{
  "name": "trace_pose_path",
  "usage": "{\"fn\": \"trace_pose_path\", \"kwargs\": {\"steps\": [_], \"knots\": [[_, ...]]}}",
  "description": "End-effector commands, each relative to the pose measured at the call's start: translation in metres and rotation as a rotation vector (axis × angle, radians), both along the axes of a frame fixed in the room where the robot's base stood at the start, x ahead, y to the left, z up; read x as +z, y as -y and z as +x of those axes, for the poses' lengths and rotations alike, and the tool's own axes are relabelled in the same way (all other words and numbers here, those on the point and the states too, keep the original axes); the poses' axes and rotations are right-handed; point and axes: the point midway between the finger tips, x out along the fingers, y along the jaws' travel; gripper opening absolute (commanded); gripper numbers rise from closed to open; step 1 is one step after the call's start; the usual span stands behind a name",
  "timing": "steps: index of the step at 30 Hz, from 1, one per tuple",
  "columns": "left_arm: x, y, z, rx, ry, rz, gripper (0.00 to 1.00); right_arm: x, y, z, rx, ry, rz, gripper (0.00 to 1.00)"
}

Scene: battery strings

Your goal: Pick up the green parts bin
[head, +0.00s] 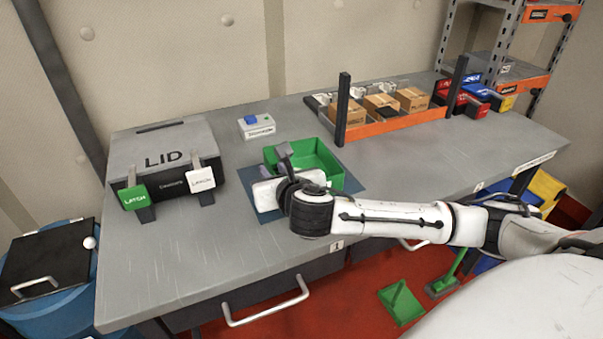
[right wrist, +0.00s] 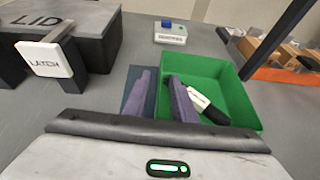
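The green parts bin (head: 325,160) stands on a dark blue mat (head: 258,205) near the middle of the workbench. It is an open box; in the right wrist view the bin (right wrist: 242,72) holds a white and black object (right wrist: 205,104). My right gripper (head: 275,168) is at the bin's left side, and my arm hides part of the bin and mat in the head view. In the right wrist view my right gripper (right wrist: 162,98) is open, with one finger outside the left wall and the other appearing inside it. Whether either touches the wall is unclear. My left gripper is not in view.
A black box with a grey lid (head: 165,150) and latches stands at left. A small device with a blue button (head: 256,126) is behind the bin. A rack with dark posts and an orange rail (head: 395,124) holds cardboard boxes close behind right. The bench's front left is clear.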

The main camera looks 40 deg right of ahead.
Motion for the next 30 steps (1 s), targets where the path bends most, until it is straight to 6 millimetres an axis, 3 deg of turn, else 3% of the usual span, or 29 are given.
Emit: {"fn": "trace_pose_path", "kwargs": {"steps": [6, 14, 19, 30], "knots": [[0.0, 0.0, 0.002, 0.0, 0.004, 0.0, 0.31, -0.011, 0.008, 0.023, -0.001, 0.0, 0.001, 0.24], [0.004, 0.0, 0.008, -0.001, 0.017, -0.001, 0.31, -0.012, 0.009, 0.026, 0.001, 0.0, 0.0, 0.24], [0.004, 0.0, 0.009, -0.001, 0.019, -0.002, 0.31, -0.013, 0.009, 0.025, 0.0, 0.0, 0.0, 0.0], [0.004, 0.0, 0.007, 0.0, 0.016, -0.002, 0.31, -0.01, 0.009, 0.026, 0.0, 0.003, -0.001, 0.0]]}}
